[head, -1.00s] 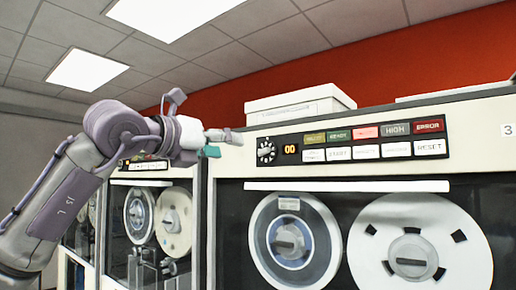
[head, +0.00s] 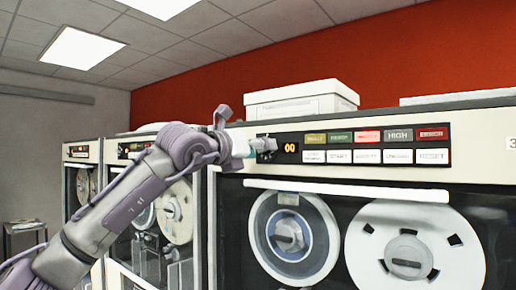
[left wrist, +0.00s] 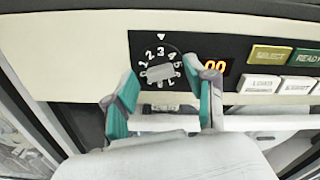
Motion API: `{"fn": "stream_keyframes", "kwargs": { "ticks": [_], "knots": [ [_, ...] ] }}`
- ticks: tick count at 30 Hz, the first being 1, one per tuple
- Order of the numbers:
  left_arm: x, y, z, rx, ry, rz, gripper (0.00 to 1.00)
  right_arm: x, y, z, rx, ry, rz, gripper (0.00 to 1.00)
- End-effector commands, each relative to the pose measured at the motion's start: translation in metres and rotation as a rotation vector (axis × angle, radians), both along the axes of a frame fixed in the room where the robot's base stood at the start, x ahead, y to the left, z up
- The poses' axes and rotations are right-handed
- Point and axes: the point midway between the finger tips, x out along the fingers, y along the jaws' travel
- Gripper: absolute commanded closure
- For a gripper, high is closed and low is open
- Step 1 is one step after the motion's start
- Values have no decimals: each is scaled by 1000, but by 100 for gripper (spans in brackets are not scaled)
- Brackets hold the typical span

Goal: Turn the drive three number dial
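The drive's number dial (left wrist: 160,72) is a black round dial with white numerals and a light bar knob. It sits on the black panel strip beneath a white triangle mark, and the 3 appears at the top near that mark. My left gripper (left wrist: 162,80) is open, with one teal-padded finger on each side of the dial; I cannot tell whether either finger touches it. In the head view my left gripper (head: 262,148) is at the left end of the panel and mostly hides the dial. My right gripper is not in view.
An orange display reading 00 (head: 290,147) and rows of labelled buttons (head: 375,146) lie right of the dial. Tape reels (head: 408,255) sit below behind a dark front. A white box (head: 300,100) rests on top. Other drives stand to the left.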

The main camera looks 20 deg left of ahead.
Motion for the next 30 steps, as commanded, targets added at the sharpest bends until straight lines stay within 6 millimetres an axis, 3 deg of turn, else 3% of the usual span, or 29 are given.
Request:
{"fn": "stream_keyframes", "kwargs": {
  "ticks": [1,10,20,30],
  "knots": [
    [0,0,0,0,0,0,51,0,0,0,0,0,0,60],
    [0,0,0,0,0,0,100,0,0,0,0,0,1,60],
    [0,0,0,36,-13,0,100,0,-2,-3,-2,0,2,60],
    [-1,0,-1,245,-90,-1,100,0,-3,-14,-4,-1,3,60]
  ]
}}
